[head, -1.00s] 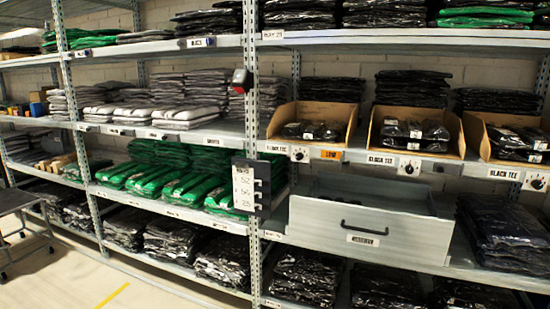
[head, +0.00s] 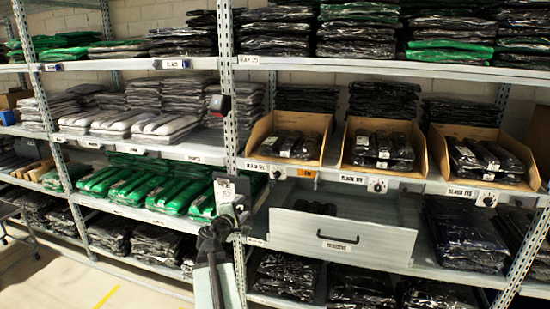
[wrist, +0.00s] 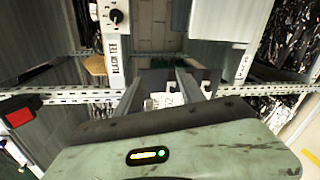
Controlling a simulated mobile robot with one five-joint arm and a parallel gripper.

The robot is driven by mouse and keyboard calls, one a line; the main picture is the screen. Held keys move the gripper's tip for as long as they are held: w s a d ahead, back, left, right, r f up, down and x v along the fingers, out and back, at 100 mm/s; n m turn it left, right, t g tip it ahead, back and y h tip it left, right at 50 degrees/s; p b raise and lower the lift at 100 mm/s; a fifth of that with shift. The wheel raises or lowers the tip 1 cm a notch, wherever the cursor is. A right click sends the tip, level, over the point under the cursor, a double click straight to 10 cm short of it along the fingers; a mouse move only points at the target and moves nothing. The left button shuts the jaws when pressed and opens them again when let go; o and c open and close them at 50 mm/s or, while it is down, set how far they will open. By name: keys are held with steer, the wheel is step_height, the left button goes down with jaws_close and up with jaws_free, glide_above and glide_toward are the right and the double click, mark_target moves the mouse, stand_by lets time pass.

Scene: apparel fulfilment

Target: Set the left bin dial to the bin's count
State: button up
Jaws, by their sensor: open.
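The left bin (head: 259,140) is an open tan bin on the middle shelf with several dark packs in it. Its dial (head: 277,173) is a small dark knob on a white plate on the shelf edge below, beside a label and an orange tag. The number on it is too small to read. My gripper (head: 231,200) is open and empty, in front of the shelf upright, left of and lower than the dial. A dial (wrist: 116,16) with a dark knob shows at the wrist view's top left, apart from the jaws (wrist: 160,88); I cannot tell which bin it serves.
The middle bin (head: 420,150) and right bin (head: 530,170) hold dark packs, with dials below. A grey drawer (head: 290,235) juts out beneath the bins, to the right of my gripper. A card panel (head: 222,187) on the upright is partly hidden by my gripper.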

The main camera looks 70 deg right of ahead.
mark_target(276, 176)
steer(key=s+d+r+n+h+p, duration=0.2)
steer(key=s+d+r+n, duration=0.2)
steer(key=s+d+r, duration=0.4)
steer(key=d, duration=0.5)
steer(key=shift+d+f, duration=0.35)
steer(key=shift+a, duration=0.1)
jaws_close()
